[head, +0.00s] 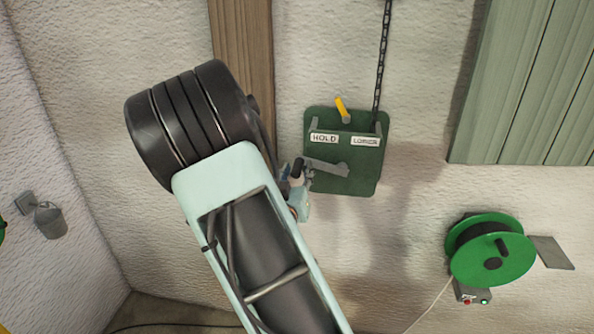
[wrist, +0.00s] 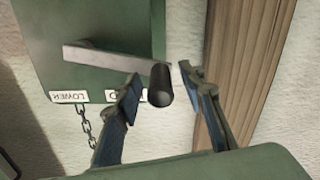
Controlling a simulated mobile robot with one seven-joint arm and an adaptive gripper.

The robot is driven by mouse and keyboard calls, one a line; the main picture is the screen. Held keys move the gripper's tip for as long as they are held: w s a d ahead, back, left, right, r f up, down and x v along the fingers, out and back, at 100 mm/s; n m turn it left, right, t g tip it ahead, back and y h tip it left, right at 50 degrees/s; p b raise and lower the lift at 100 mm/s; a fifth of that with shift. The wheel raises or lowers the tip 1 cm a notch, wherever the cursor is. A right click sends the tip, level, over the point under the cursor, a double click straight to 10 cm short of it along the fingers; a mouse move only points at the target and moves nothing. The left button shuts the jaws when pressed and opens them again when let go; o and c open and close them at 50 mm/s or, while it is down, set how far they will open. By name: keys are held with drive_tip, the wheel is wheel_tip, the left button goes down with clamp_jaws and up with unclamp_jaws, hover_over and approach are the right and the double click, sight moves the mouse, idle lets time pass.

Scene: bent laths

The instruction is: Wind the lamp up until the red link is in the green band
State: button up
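The green winch plate (head: 347,182) is on the wall, with a grey crank arm (head: 328,167) pointing left to a black handle (head: 297,167). In the wrist view the black handle (wrist: 160,85) stands between the fingers of my gripper (wrist: 160,78), which is open with a small gap on each side. In the head view my gripper (head: 296,180) is at the handle, partly hidden by my arm. A yellow lever (head: 341,106) on the plate's top leans up and left, towards the HOLD label's side. A dark chain (head: 383,55) rises from the plate. The lamp, red link and green band are not in view.
A wooden post (head: 242,45) stands left of the winch, behind my arm. Green boards (head: 530,90) are at upper right. A green cable reel (head: 520,257) is at lower right. A bucket (head: 50,220) hangs at left. The wall just right of the winch is clear.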

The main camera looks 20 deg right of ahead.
clamp_jaws()
drive_tip(key=shift+r+m+b, duration=0.25)
drive_tip(key=shift+m+b, duration=0.05)
drive_tip(key=shift+b, duration=0.05)
idle(0.4)
